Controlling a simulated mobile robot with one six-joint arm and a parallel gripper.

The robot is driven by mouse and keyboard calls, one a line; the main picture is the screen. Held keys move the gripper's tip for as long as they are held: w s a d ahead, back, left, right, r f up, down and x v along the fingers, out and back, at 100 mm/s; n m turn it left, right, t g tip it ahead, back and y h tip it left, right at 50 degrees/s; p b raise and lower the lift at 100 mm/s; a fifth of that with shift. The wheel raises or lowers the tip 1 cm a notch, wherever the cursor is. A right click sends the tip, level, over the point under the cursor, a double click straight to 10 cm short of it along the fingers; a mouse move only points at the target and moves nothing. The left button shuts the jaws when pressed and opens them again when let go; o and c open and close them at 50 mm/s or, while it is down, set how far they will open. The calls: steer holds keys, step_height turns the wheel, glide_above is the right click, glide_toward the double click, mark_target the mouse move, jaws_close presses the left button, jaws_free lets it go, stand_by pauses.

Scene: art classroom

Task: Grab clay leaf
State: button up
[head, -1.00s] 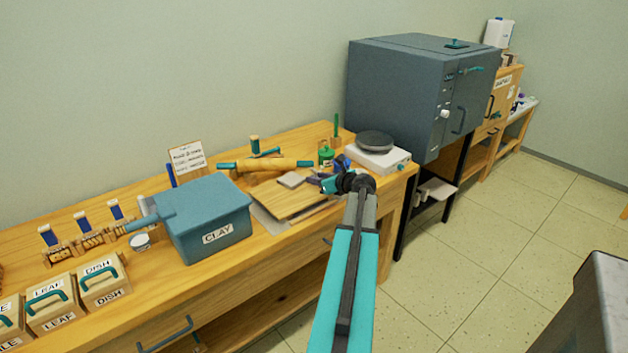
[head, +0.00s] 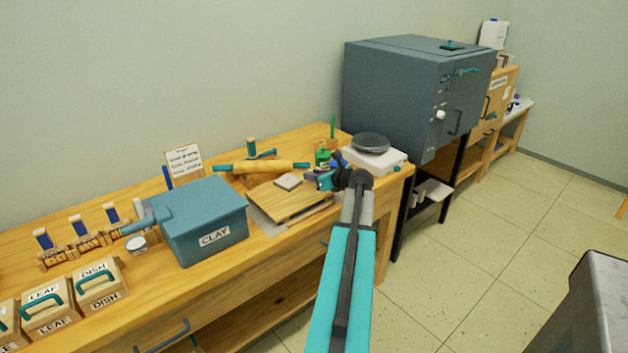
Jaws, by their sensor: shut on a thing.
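My gripper (head: 322,180) is at the end of the teal arm, over the right part of the workbench. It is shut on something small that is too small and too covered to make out. Two boxes labelled LEAF (head: 44,311) and DISH (head: 98,284) stand at the front left of the bench.
A blue CLAY bin (head: 205,222) stands left of the board. A rolling pin (head: 262,167) lies behind it. A white wheel-like device with a dark disc (head: 371,144) and a grey kiln (head: 410,100) are right. A grey counter corner (head: 590,310) juts in at lower right.

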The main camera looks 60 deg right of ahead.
steer(key=shift+s+a+r, duration=0.15)
steer(key=shift+s+r, duration=0.3)
steer(key=shift+r, duration=0.3)
steer(key=s+a, duration=0.1)
steer(key=s, duration=0.6)
steer(key=s+a+r+b, duration=0.1)
steer(key=s+a, duration=0.1)
steer(key=s, duration=0.5)
steer(key=shift+s+a+r, duration=0.25)
steer(key=shift+s+a, duration=0.05)
steer(key=shift+s, duration=0.1)
steer(key=shift+w, duration=0.1)
